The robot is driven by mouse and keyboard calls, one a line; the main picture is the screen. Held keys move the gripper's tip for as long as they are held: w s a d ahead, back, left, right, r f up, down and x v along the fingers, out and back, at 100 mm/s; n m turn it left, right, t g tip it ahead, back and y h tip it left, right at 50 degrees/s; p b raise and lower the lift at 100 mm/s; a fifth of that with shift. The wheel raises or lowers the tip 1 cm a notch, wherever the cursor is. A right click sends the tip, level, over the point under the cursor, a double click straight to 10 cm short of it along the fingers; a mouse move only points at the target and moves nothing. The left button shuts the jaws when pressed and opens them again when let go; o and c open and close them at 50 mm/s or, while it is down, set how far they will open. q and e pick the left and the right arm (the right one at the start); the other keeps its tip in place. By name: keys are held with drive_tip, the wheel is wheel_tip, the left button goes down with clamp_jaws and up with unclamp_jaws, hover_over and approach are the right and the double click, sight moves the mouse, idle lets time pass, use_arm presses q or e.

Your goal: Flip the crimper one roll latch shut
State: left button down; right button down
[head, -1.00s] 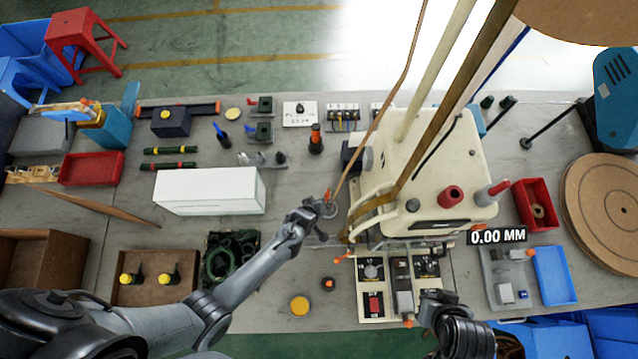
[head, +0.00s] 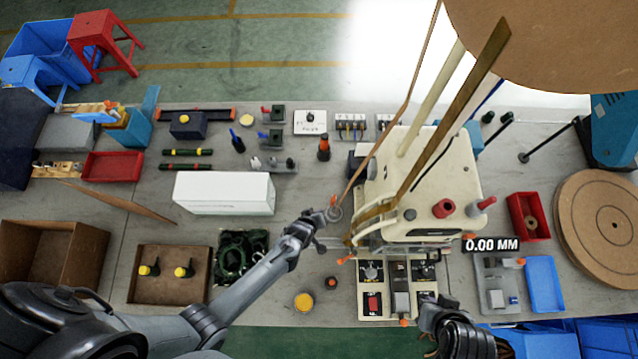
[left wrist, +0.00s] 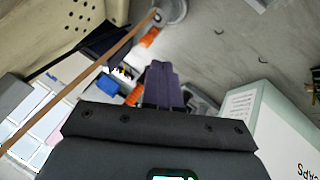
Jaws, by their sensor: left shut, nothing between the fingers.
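The crimper (head: 430,180) is the cream machine right of centre in the head view, with a brown strip running down into its left side. An orange-tipped lever (head: 333,201) with a round grey base stands at its left; another orange-tipped part (head: 346,258) sits lower, at its front left corner. I cannot tell which is the roll latch, or its position. My left gripper (head: 320,219) is shut and empty, close beside the upper lever. Its dark closed fingers (left wrist: 163,84) show in the left wrist view, with orange parts beyond. My right gripper (head: 432,312) is by the control panel, its fingers unclear.
A control panel (head: 372,272) stands before the crimper. A white box (head: 223,193) lies left of my left gripper. A brown tray (head: 140,290) and a dark green coil (head: 240,255) lie near my left arm. Bare table shows between the box and the coil.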

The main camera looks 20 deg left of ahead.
use_arm(q)
drive_tip(key=shift+s+r, duration=0.45)
